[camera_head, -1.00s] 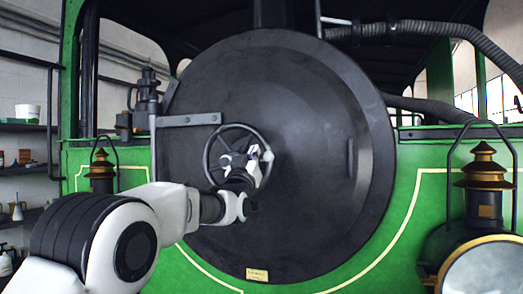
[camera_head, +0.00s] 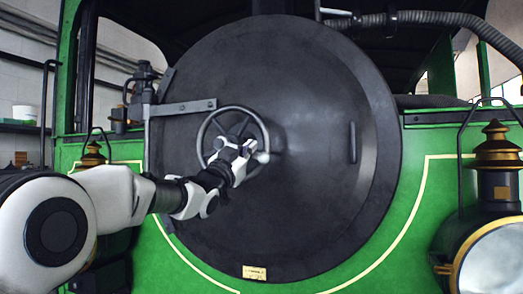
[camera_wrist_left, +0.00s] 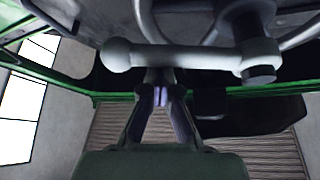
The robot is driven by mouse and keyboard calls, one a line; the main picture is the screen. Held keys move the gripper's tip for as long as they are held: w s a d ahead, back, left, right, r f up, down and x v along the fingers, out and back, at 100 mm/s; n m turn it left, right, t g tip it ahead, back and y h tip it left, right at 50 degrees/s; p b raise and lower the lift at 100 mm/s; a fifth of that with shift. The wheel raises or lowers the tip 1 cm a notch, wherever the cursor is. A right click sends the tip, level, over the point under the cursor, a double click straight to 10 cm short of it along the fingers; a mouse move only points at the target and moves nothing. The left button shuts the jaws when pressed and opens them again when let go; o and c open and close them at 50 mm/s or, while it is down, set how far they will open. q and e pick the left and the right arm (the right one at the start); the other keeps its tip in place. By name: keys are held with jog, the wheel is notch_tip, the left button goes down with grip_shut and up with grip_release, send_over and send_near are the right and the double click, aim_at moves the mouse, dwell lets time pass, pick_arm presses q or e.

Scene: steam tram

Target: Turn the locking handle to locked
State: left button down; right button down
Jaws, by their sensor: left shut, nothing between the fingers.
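The locking handle (camera_wrist_left: 185,57) is a grey bar with a rounded knob end. In the left wrist view it lies nearly level, with its knob at left and its hub at right. In the head view its pale end (camera_head: 262,157) shows just right of my gripper. Behind it is a spoked handwheel (camera_head: 211,128) on the round black door (camera_head: 310,120). My left gripper (camera_head: 240,148) is in front of the wheel. Its fingers (camera_wrist_left: 161,95) are shut and empty, just below the bar in the wrist view; I cannot tell whether they touch it. My right gripper is not in view.
A black hinge strap (camera_head: 185,108) lies left of the wheel. A fixed grab handle (camera_head: 352,142) is on the door's right side. A brass-topped lamp (camera_head: 497,165) stands at far right.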

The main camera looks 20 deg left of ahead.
pick_arm(q)
jog(key=shift+s+a+f+m+g+h+b, duration=0.1)
jog(key=shift+a+f+m+g+h+b, duration=0.25)
jog(key=shift+f+m, duration=0.45)
jog(key=shift+s+a+f+m+g+h+b, duration=0.15)
jog(key=shift+a+f+m+g+h, duration=0.15)
jog(key=shift+a+f+m+h, duration=0.4)
jog(key=shift+w+a+f+m+g+h+b, duration=0.1)
jog(key=shift+a+f+m+g+h+b, duration=0.2)
jog(key=shift+f+m, duration=0.55)
jog(key=shift+r, duration=0.1)
